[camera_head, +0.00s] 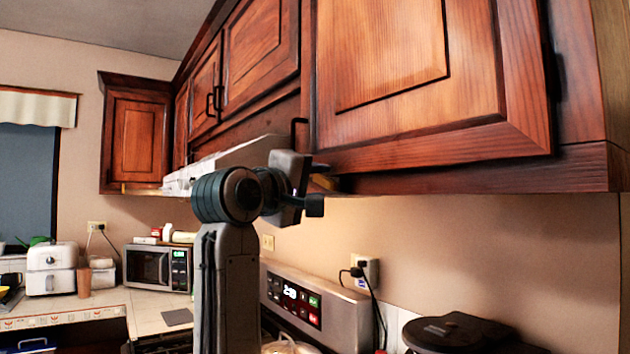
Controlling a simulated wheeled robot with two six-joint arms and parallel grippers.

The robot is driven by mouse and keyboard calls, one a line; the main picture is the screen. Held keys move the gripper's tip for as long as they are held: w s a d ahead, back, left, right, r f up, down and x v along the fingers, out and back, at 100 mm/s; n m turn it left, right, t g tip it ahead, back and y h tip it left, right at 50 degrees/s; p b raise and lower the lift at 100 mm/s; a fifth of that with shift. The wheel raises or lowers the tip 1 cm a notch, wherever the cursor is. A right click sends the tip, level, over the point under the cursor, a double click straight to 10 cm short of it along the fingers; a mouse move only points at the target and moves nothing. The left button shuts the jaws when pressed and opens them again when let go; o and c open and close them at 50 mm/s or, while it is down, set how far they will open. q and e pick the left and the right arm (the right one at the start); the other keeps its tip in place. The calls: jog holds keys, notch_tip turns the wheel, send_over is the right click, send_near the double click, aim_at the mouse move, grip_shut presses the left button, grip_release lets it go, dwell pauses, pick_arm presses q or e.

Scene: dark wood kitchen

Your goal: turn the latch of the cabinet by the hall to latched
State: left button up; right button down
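The large wood cabinet door (400,60) fills the upper right, and it looks closed against its frame. I cannot make out a latch on the cabinet. My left gripper (317,187) is at the door's lower left corner, close under the cabinet's bottom edge. Its dark fingertips stand apart with nothing clearly between them. Whether it touches the cabinet I cannot tell. My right gripper is out of view.
More wall cabinets (262,50) run to the left, with a range hood (225,158) behind my arm.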

pick_arm(q)
grip_shut()
